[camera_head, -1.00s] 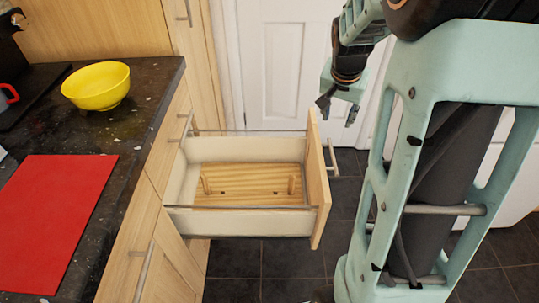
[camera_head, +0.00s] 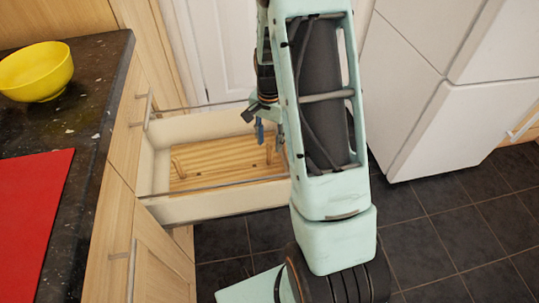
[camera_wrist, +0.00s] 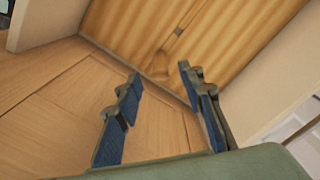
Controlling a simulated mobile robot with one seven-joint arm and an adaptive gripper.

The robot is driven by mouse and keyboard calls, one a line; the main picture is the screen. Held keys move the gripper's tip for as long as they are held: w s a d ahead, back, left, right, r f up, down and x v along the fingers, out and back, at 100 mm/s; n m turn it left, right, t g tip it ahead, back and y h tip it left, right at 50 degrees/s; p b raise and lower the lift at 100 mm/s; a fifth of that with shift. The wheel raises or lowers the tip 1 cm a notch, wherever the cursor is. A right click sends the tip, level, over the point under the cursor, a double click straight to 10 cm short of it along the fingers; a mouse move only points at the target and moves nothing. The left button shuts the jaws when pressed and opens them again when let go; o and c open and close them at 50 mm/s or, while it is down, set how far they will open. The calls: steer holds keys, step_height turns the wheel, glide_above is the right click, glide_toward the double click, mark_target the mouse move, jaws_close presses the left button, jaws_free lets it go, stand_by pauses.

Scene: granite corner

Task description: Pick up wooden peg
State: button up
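Two short upright wooden pegs stand on a striped wooden board (camera_head: 220,166) inside the open drawer. One wooden peg (camera_head: 268,154) is at the right end near the drawer front, and the other wooden peg (camera_head: 179,168) is at the left end. My gripper (camera_head: 256,121) is above the right part of the drawer, close to the right peg, and partly hidden by my arm. In the wrist view my gripper (camera_wrist: 160,76) is open, with nothing between its blue-padded fingers. A wooden peg (camera_wrist: 160,66) shows just beyond and between the fingertips.
The pale drawer walls (camera_head: 215,208) and thin side rails surround the board. A dark counter (camera_head: 100,75) at left holds a yellow bowl (camera_head: 38,72) and a red mat (camera_head: 30,205). A white fridge (camera_head: 440,110) stands at right; dark tiled floor lies below.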

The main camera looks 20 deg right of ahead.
mark_target(269, 156)
step_height(269, 156, down, 8)
steer(key=shift+f+b, duration=0.1)
steer(key=shift+b, duration=1.1)
jaws_close()
step_height(269, 156, up, 10)
steer(key=p, duration=0.3)
steer(key=shift+p, duration=0.3)
steer(key=shift+r+p, duration=1.6)
steer(key=shift+r, duration=0.5)
steer(key=w+a+f+n+p, duration=0.1)
steer(key=a+f+n, duration=0.4)
steer(key=n, duration=0.1)
steer(key=shift+f+p, duration=0.2)
steer(key=shift+p, duration=0.2)
